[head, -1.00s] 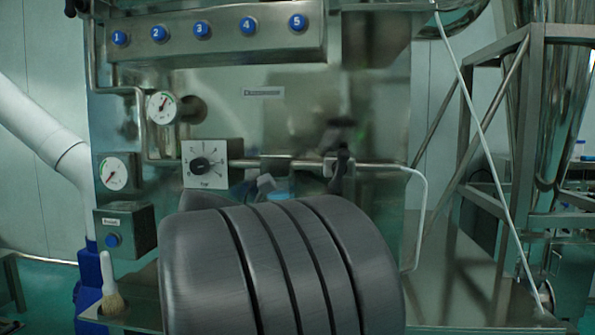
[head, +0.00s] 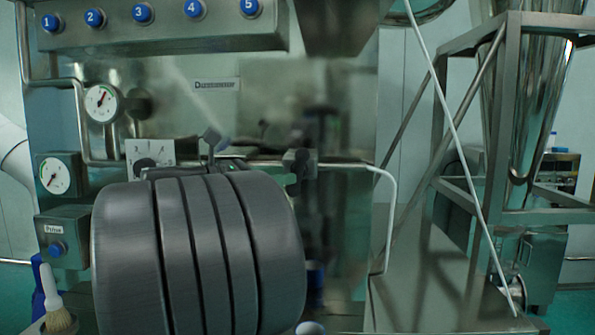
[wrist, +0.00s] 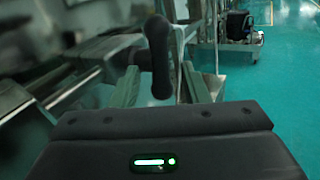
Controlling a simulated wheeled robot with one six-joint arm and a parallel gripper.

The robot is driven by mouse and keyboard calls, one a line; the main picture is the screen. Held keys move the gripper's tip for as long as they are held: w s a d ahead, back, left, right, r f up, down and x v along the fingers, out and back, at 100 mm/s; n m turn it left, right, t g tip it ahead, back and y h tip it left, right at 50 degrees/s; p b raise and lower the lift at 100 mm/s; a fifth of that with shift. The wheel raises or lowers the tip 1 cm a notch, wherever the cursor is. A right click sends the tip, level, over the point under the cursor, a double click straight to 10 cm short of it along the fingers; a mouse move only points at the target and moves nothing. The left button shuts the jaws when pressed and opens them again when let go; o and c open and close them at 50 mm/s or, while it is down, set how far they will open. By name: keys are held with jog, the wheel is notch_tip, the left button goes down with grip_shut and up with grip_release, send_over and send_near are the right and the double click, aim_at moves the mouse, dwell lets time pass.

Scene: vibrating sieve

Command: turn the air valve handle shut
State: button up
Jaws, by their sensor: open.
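The air valve handle (wrist: 157,60) is a black, rounded lever. In the wrist view it stands nearly upright between the two greenish fingers of my gripper (wrist: 158,84), with visible space on both sides. My gripper is open and does not appear to grip the handle. In the head view the dark valve (head: 300,165) sits on the thin horizontal pipe, just right of my dark ribbed arm. My arm hides most of the gripper there, so the exact gap to the handle cannot be told from that view.
A regulator box with a dial (head: 150,153) and a pressure gauge (head: 101,103) are left of the valve. A row of numbered blue buttons (head: 143,13) runs above. A white hose (head: 443,100) hangs at right before a steel frame (head: 490,120). A brush (head: 56,313) stands lower left.

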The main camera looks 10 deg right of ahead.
aim_at(298, 173)
jog(key=shift+x, duration=2.5)
